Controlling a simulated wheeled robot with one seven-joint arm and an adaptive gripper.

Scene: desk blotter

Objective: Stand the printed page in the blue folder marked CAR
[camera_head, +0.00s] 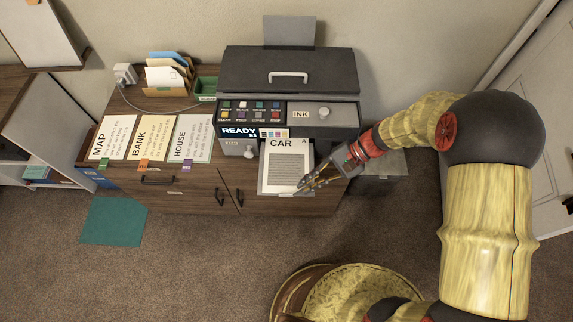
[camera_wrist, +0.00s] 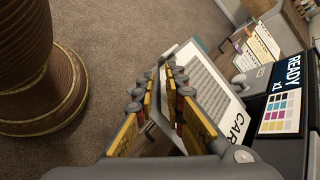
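The printed page headed CAR (camera_head: 287,172) lies face up at the front of the printer, its near part over the cabinet's front edge. It also shows in the wrist view (camera_wrist: 205,85). My gripper (camera_head: 303,188) is at the page's near right edge. In the wrist view its two fingers (camera_wrist: 163,78) stand apart with a gap between them, and the page's near edge lies at or between them. Contact is hard to tell. A blue folder (camera_head: 168,56) stands at the back of a small sorter with tan and white folders. No marking on it is readable.
The printer (camera_head: 288,70) reads READY x1. Pages headed MAP (camera_head: 112,138), BANK (camera_head: 150,138) and HOUSE (camera_head: 190,138) lie to its left on the wooden cabinet (camera_head: 150,182). A green tray (camera_head: 205,88) and a white plug with a cable (camera_head: 125,75) are near the sorter.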

